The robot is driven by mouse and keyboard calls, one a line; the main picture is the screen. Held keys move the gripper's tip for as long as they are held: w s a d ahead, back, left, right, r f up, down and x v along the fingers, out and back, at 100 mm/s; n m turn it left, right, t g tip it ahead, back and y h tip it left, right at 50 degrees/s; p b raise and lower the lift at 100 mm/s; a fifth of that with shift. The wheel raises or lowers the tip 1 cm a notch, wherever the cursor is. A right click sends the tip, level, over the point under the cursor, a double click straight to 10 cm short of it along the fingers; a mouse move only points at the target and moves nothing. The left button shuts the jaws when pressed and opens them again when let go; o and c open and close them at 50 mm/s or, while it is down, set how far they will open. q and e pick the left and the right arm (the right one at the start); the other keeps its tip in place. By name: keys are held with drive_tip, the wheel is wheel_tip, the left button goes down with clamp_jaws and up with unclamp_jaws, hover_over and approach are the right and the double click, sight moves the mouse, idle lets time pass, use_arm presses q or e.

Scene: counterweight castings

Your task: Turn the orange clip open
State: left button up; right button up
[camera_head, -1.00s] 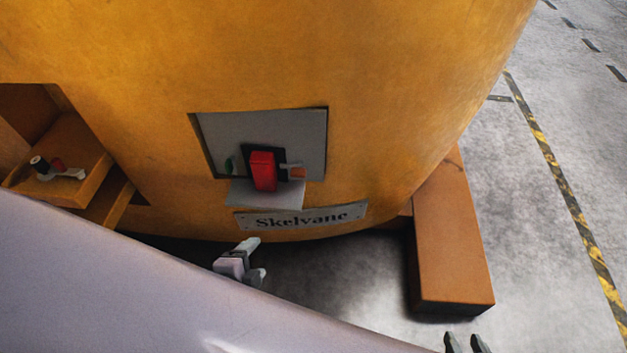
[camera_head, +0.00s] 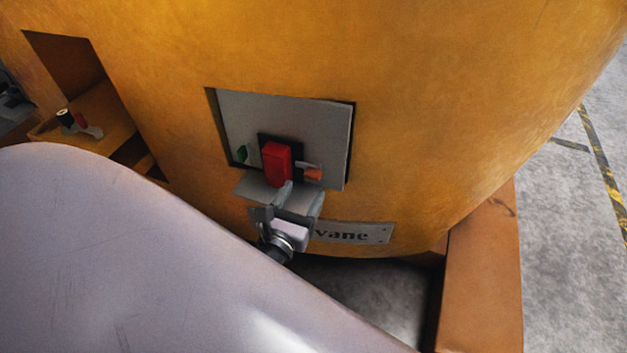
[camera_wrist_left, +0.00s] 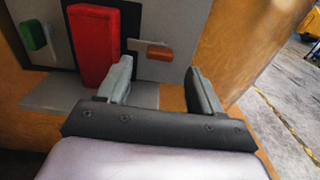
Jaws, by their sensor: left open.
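The orange clip (camera_head: 313,173) is a small piece on the right side of the grey recessed panel (camera_head: 325,125), just right of the red handle (camera_head: 277,163). It also shows in the left wrist view (camera_wrist_left: 159,53), with a short grey metal piece at its left end. My left gripper (camera_head: 302,197) is open in front of the panel's lower edge, its fingertips below the red handle and the clip. In the left wrist view the two fingers (camera_wrist_left: 158,82) stand apart with the clip beyond the gap between them. No contact shows. My right gripper is out of view.
A green piece (camera_head: 242,154) sits left of the red handle. A grey ledge (camera_head: 250,187) juts out below it. A nameplate (camera_head: 345,233) is partly covered by my gripper. The large yellow body curves around the panel. An orange block (camera_head: 480,270) stands at the right.

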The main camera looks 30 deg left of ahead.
sight(311, 178)
use_arm(q)
drive_tip(key=shift+x, duration=2.55)
drive_tip(key=c, duration=1.1)
